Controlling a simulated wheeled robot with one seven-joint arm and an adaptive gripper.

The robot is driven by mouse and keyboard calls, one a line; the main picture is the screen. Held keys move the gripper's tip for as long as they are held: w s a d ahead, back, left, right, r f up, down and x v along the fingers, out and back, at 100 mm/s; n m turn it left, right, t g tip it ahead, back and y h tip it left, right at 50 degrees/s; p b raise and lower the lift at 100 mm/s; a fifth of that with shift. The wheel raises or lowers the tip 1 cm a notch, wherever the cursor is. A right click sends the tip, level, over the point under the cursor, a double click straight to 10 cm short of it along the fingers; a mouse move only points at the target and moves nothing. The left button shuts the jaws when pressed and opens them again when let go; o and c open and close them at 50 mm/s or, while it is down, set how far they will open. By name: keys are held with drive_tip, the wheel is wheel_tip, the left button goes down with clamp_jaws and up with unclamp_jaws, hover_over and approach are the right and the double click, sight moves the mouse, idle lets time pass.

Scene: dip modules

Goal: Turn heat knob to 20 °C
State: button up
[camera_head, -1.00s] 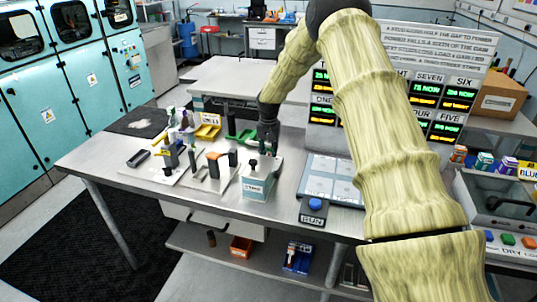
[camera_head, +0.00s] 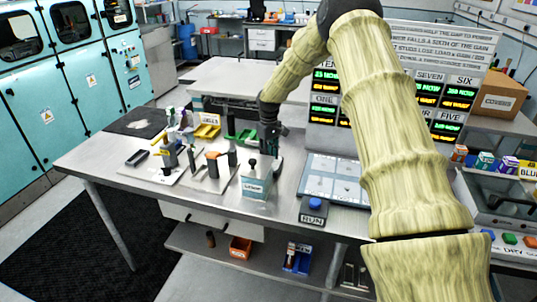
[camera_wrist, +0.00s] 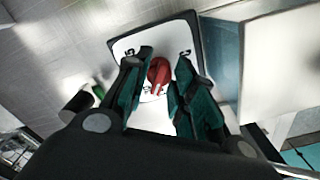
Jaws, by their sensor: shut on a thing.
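The heat knob, a red knob (camera_wrist: 158,73), stands on a white dial plate with a dark border (camera_wrist: 180,30) in the wrist view. A few dark marks show around it, but I cannot read the setting. My gripper (camera_wrist: 165,66) has its two teal fingers on either side of the knob and is shut on it. In the head view my gripper (camera_head: 270,138) is low over the steel bench, behind a small teal box (camera_head: 256,186). The knob cannot be made out there.
The steel bench (camera_head: 120,185) holds several stands and tools left of the gripper. A blue RUN button (camera_head: 315,203) and a pale panel (camera_head: 335,180) lie to the right. A board with lit readouts (camera_head: 450,104) stands behind my arm.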

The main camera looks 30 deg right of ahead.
drive_tip(key=n, duration=0.5)
drive_tip(key=shift+d, duration=0.2)
drive_tip(key=shift+w+n, duration=0.1)
drive_tip(key=shift+n, duration=2.3)
drive_tip(key=shift+r, duration=0.1)
drive_tip(key=o, duration=1)
drive_tip(key=shift+o, duration=0.2)
wheel_tip(320, 180, up, 12)
drive_tip(key=shift+d, duration=0.1)
